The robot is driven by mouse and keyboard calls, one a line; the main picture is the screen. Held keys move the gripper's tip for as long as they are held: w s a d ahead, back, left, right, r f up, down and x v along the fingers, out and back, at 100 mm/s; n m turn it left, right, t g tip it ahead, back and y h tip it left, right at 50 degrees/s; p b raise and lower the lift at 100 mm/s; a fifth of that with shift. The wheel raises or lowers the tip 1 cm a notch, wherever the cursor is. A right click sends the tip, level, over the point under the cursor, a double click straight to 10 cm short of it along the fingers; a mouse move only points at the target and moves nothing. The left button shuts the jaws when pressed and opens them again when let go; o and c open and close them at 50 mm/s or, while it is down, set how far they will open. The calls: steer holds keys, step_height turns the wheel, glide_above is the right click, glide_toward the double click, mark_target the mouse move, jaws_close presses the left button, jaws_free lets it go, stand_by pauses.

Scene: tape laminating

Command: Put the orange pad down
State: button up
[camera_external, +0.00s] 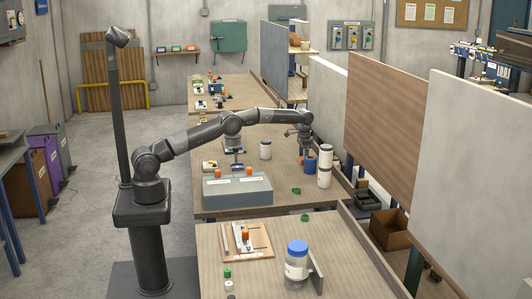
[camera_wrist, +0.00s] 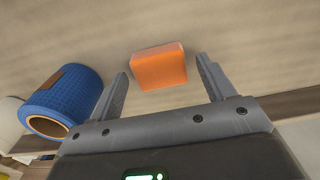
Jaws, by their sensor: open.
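The orange pad (camera_wrist: 160,68) is a small block on the wooden table surface, between and just beyond the fingertips of my gripper (camera_wrist: 163,66) in the wrist view. My gripper is open, with a visible gap between each finger and the pad. In the external view my gripper (camera_external: 303,148) is low over the middle table, and a bit of orange (camera_external: 301,160) shows beneath it. The pad is mostly hidden there by the gripper.
A blue roll (camera_wrist: 70,98) with a brown patch lies close beside my left finger. White jars (camera_external: 324,175) stand to the right of the gripper. A grey box (camera_external: 215,193) with orange pieces on it sits nearer the camera. Free table surface lies between them.

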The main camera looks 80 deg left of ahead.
steer(key=shift+d+r, duration=0.1)
steer(key=shift+r, duration=3.75)
steer(key=s+d+r+t, duration=0.1)
steer(key=s+d+r, duration=0.2)
steer(key=r, duration=0.5)
steer(key=s+d+r, duration=0.3)
steer(key=s+r, duration=0.1)
steer(key=r, duration=0.4)
steer(key=s+d+r+t, duration=0.1)
steer(key=s+d+r, duration=0.25)
steer(key=s, duration=0.35)
steer(key=s+d+r+t, duration=0.1)
steer(key=s+d+r, duration=0.2)
steer(key=s+r, duration=0.3)
steer(key=s+d+f+t, duration=0.1)
steer(key=s+d+f, duration=0.1)
steer(key=s, duration=0.9)
steer(key=s+d+f, duration=0.2)
steer(key=s+f, duration=0.3)
steer(key=s, duration=0.7)
steer(key=s+d+f+t, duration=0.1)
steer(key=s+d+f, duration=0.1)
steer(key=s, duration=0.9)
steer(key=shift+s+f+t, duration=0.15)
steer(key=shift+f+t, duration=0.15)
steer(key=shift+f, duration=0.55)
